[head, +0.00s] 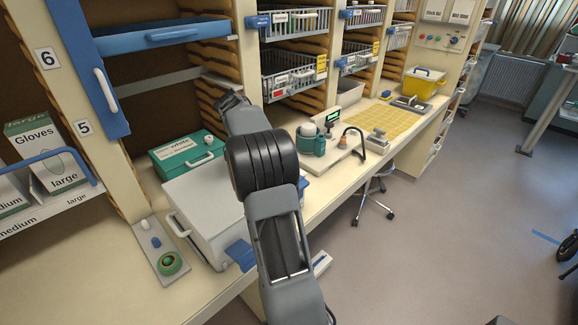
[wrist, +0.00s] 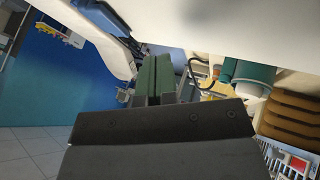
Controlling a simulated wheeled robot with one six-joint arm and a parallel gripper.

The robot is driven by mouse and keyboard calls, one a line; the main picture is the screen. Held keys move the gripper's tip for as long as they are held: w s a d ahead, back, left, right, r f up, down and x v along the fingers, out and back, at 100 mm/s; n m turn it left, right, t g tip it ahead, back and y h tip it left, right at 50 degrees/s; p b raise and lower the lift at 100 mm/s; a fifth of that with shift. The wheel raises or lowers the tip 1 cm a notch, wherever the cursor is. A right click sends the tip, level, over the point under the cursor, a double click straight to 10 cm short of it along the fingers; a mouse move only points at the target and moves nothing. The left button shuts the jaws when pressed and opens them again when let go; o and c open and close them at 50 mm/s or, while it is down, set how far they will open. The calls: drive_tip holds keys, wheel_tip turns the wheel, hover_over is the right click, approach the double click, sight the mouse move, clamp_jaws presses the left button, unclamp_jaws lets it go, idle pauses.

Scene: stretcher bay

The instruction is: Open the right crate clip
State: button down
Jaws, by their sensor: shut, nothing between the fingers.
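The grey-white crate (head: 205,215) sits on the bench in the head view, partly behind my arm. It has a pale handle on its left side. One blue clip (head: 240,255) shows on its front, left of my arm. A second blue piece, seemingly the right clip (head: 305,186), shows just right of my arm, mostly covered by it. My gripper (wrist: 158,62) shows in the wrist view with its dark green fingers together and nothing between them. A blue part lies above and left of the fingertips. I cannot tell whether the fingers touch it. The head view hides the fingers behind my arm.
A green case (head: 188,155) stands behind the crate. Green containers (head: 312,142) and a scale stand to the right. Wire baskets (head: 290,75) hang above. The floor at right is open.

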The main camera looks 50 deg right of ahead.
drive_tip(key=x, duration=0.3)
drive_tip(key=shift+s+f, duration=0.1)
drive_tip(key=s+p, duration=0.1)
drive_tip(key=s, duration=0.2)
drive_tip(key=shift+s+f, duration=0.1)
drive_tip(key=shift+s, duration=0.45)
